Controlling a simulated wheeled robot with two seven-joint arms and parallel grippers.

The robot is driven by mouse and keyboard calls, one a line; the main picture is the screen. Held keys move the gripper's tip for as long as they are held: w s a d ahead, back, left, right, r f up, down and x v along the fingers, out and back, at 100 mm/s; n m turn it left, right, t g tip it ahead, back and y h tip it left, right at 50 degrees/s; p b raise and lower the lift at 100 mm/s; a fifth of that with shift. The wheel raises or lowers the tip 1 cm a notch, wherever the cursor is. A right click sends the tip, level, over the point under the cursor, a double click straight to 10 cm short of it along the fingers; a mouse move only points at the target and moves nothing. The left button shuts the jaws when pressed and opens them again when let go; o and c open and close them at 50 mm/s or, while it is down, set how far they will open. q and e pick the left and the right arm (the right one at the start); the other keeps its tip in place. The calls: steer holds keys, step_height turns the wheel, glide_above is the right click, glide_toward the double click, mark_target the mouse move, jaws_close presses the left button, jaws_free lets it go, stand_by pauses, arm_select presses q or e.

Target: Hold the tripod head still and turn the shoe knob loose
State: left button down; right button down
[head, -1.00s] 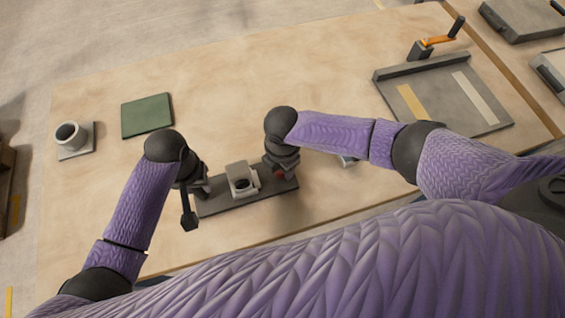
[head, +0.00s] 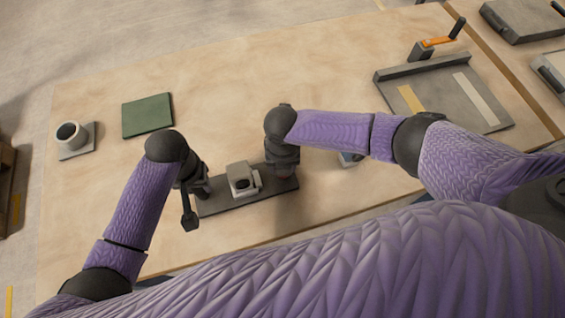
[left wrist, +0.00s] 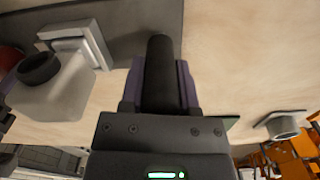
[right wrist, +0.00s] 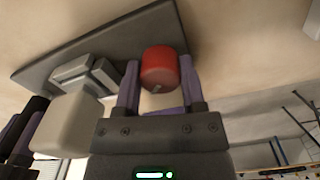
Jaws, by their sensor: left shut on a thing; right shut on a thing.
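The tripod head (head: 242,180) is a pale grey block with a black ring, on a dark plate (head: 225,204) at the table's near side. My left gripper (left wrist: 158,92) is shut on a dark upright handle (left wrist: 159,62) beside the head, on its left in the head view. My right gripper (right wrist: 160,88) is shut on the red shoe knob (right wrist: 160,66) at the head's other side. The knob's end shows a small light mark. In the head view my right wrist hides most of the knob. The pale block also shows in the right wrist view (right wrist: 62,122).
A green mat (head: 147,116) and a grey cup on a square base (head: 72,136) are at the left. A grey tray (head: 440,100) with an orange-and-black clamp (head: 435,43) is at the back right.

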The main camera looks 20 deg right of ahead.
steer(key=n, duration=0.9)
steer(key=shift+n, duration=0.3)
stand_by(0.3)
steer(key=shift+c, duration=0.9)
jaws_free()
steer(key=shift+r, duration=0.1)
step_height(320, 180, up, 12)
